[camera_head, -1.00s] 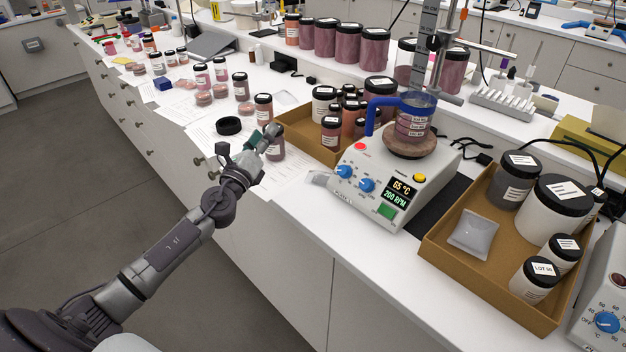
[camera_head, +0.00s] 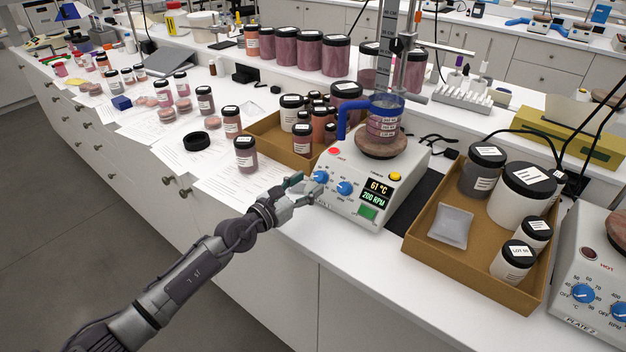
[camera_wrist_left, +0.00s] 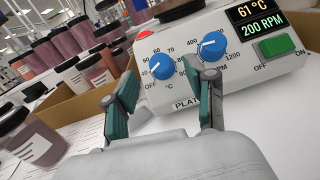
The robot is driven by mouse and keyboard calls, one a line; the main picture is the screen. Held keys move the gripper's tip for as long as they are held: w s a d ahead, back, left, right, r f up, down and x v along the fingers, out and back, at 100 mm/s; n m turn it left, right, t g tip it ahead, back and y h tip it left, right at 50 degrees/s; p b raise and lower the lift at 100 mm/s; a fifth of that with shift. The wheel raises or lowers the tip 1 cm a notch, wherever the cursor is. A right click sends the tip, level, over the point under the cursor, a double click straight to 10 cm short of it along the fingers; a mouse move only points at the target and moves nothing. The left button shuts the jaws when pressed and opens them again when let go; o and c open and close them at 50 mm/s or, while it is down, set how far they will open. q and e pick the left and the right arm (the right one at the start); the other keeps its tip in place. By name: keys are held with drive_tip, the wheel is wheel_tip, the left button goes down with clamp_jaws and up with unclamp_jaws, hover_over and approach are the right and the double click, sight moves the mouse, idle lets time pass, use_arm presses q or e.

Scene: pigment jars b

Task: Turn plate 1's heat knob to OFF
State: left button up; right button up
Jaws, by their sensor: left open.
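The hot plate (camera_head: 372,175), with its label partly hidden in the left wrist view, reads 61 °C and 200 RPM. Its blue heat knob (camera_head: 319,177) is the left one, with a °C scale; in the left wrist view (camera_wrist_left: 161,67) its white mark seems to point left, but its exact setting is unclear. The blue RPM knob (camera_head: 344,188) is to its right. My left gripper (camera_head: 303,189) is open and empty just in front of the heat knob. In the left wrist view its fingers (camera_wrist_left: 165,95) stand apart below the knob, with no clear contact. My right gripper is not in view.
A beaker (camera_head: 384,118) with a blue handle sits on the hot plate. A jar (camera_head: 245,154) stands left of my gripper. A cardboard tray (camera_head: 425,235) with jars is to the right, then a second plate (camera_head: 590,275) labelled PLATE 2.

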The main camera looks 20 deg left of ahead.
sight(320, 177)
use_arm(q)
drive_tip(key=x, duration=0.2)
drive_tip(key=shift+w+d, duration=0.15)
drive_tip(key=shift+w, duration=0.2)
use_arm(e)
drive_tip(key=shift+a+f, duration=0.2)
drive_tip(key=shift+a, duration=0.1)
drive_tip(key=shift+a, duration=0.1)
use_arm(q)
clamp_jaws()
drive_tip(key=n+y+p, duration=0.1)
drive_tip(key=p, duration=0.2)
drive_tip(key=shift+d+r+p, duration=0.1)
drive_tip(key=shift+r+p, duration=0.2)
drive_tip(key=shift+r, duration=0.05)
drive_tip(key=shift+f+n+t+y+p, duration=0.2)
drive_tip(key=shift+n+t+y+p, duration=0.1)
drive_tip(key=shift+n+p, duration=0.25)
drive_tip(key=shift+f, duration=0.15)
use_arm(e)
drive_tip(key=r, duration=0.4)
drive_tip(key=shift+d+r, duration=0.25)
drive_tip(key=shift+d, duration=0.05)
